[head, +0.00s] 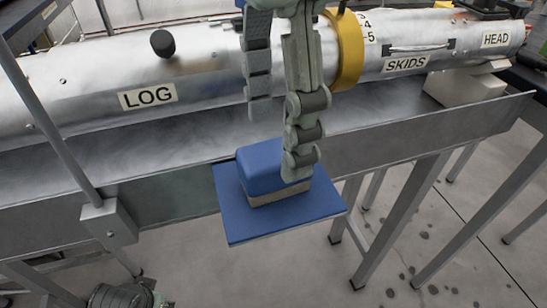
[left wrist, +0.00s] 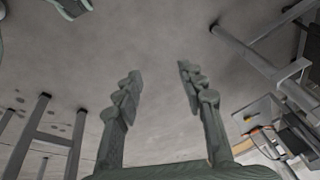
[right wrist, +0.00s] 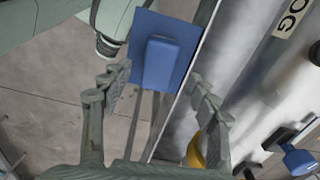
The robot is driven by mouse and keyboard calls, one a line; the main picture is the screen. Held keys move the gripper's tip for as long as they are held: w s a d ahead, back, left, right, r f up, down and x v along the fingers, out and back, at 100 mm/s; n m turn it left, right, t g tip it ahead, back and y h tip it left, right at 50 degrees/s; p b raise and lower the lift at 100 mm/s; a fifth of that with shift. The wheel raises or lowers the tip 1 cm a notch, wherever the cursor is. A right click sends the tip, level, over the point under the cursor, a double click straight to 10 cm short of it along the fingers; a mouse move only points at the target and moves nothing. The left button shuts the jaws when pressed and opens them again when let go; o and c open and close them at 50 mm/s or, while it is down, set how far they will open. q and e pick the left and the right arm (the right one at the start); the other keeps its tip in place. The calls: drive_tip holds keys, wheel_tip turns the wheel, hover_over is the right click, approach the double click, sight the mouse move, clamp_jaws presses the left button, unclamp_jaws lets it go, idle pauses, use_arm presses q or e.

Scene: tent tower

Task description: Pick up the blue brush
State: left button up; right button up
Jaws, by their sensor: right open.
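The blue brush (head: 262,170), a block with a blue top and a tan lower edge, rests on a flat blue tray (head: 240,228) at the bench's front edge. In the right wrist view the brush (right wrist: 160,62) lies ahead, between the fingertips in the picture. My right gripper (head: 280,145) is open and above the brush. One finger overlaps the brush's right end in the head view; I cannot tell whether it touches. My left gripper (left wrist: 159,70) is open and empty, with bare floor behind it in its own wrist view.
A long silver cylinder (head: 220,85) labelled LOG, SKIDS and HEAD, with a yellow ring (head: 347,60), lies on the metal bench (head: 400,135) behind the tray. A grey post (head: 55,110) with a bracket stands at the left. The floor (head: 440,250) in front is open between the bench legs.

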sight(276, 151)
wheel_tip(276, 151, down, 5)
drive_tip(key=shift+s+r, duration=0.1)
drive_tip(key=shift+r, duration=0.1)
drive_tip(key=shift+c, duration=0.2)
drive_tip(key=c, duration=1.2)
